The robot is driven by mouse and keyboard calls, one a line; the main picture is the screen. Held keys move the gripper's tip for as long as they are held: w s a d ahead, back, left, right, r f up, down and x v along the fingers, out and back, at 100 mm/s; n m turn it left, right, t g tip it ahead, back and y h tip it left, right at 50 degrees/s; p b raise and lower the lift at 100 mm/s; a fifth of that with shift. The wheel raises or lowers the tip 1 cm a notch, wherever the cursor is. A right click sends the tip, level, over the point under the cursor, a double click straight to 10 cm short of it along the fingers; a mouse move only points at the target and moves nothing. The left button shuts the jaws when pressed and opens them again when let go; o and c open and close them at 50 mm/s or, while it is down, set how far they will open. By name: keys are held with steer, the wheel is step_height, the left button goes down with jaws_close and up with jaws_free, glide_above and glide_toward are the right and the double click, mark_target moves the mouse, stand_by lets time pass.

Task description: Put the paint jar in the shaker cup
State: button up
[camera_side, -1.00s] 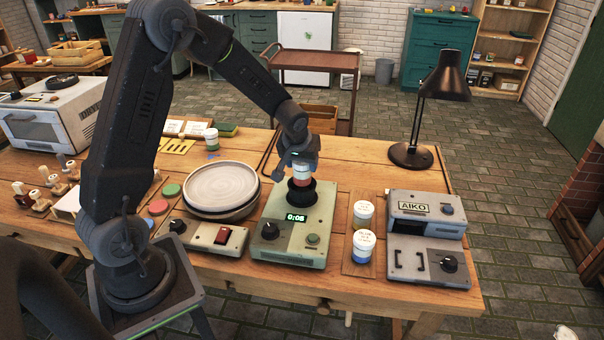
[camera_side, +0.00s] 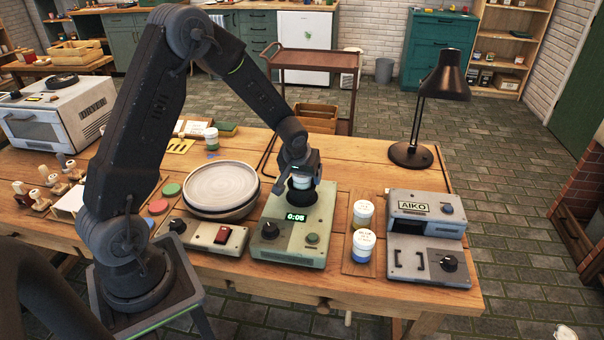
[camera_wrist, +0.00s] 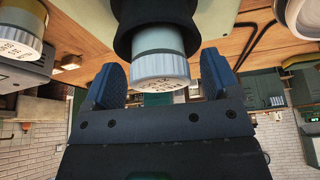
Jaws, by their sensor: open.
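The paint jar (camera_wrist: 160,60), with a white ribbed lid, sits upright in the black shaker cup (camera_wrist: 150,14). In the side view the jar (camera_side: 301,184) shows only its pale top above the black cup (camera_side: 303,195), on the green-grey shaker machine (camera_side: 290,228) whose display reads 0:05. My gripper (camera_wrist: 162,65) is open, with one dark blue finger on each side of the lid and a visible gap to both. In the side view my gripper (camera_side: 301,170) is right over the cup. The jar's lower part is hidden inside the cup.
Two white-lidded jars (camera_side: 363,212) stand on a wooden strip right of the shaker. The AIKO machine (camera_side: 430,215) and a black lamp (camera_side: 412,155) are further right. Stacked plates (camera_side: 221,188) and a red-switch box (camera_side: 205,238) stand close on the left.

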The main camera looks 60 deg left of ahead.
steer(key=s+d+r+m, duration=0.1)
steer(key=s+d+r, duration=0.25)
steer(key=r, duration=0.35)
steer(key=s+d+r+m+t+h, duration=0.1)
steer(key=s+d+r, duration=0.2)
steer(key=s+r, duration=0.25)
steer(key=s+d+r+m, duration=0.1)
steer(key=s+d+r, duration=0.25)
steer(key=r, duration=0.35)
steer(key=s+d+r+m+h, duration=0.1)
steer(key=s+d+m, duration=0.1)
steer(key=s, duration=0.3)
steer(key=s+d+r+m+t, duration=0.1)
steer(key=s+d+r+m, duration=0.1)
steer(key=s+d, duration=0.2)
steer(key=shift+s+d+m+h, duration=0.3)
steer(key=shift+s+h, duration=0.1)
steer(key=shift+s, duration=0.8)
steer(key=shift+o, duration=0.4)
